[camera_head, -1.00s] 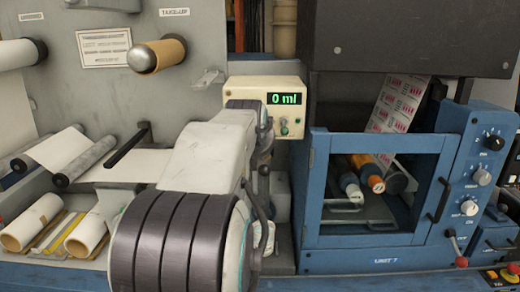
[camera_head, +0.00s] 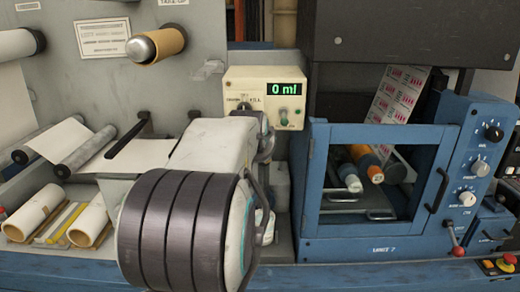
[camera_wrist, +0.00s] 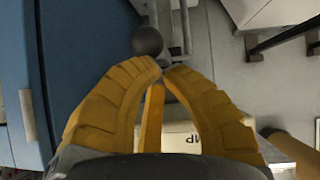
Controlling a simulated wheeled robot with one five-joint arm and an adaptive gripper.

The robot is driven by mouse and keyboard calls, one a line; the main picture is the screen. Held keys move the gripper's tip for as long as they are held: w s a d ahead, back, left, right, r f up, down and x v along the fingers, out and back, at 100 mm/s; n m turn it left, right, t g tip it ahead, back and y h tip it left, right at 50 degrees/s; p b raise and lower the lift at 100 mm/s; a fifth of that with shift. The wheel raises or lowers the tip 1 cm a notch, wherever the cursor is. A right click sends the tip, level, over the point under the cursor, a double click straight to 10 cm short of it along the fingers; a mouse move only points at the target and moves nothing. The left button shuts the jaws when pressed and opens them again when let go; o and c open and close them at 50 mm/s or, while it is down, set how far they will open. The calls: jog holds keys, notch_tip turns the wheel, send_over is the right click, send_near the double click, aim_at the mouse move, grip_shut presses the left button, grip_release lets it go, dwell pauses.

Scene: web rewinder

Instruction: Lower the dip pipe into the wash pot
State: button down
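My gripper (camera_wrist: 161,68) has yellow fingers, drawn together at the tips in the wrist view. A dark ball knob (camera_wrist: 147,40) is just beyond the tips, beside grey upright rods (camera_wrist: 186,25). I cannot tell whether anything is pinched between the tips. In the head view my own arm hides the gripper. A cream pump box (camera_head: 235,88) behind the arm reads "0 ml". It also shows below the fingers in the wrist view (camera_wrist: 182,143). I cannot make out the dip pipe or wash pot with certainty; a pale container (camera_head: 268,226) is partly hidden behind my arm.
A blue-framed unit (camera_head: 310,190) with a windowed door stands close on the right. Rollers (camera_head: 85,150) and paper tubes (camera_head: 35,213) lie to the left. A core on a spindle (camera_head: 165,44) sticks out at upper left. Room around my arm is tight.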

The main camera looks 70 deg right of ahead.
notch_tip(320, 180, down, 18)
jog(key=b, duration=2.1)
jog(key=shift+r+b, duration=0.25)
jog(key=shift+b, duration=0.05)
jog(key=d+r+p+v, duration=0.1)
jog(key=p+v, duration=0.3)
jog(key=v, duration=0.9)
jog(key=shift+w+d+r, duration=0.2)
jog(key=shift+d+r, duration=0.1)
jog(key=shift+r, duration=0.35)
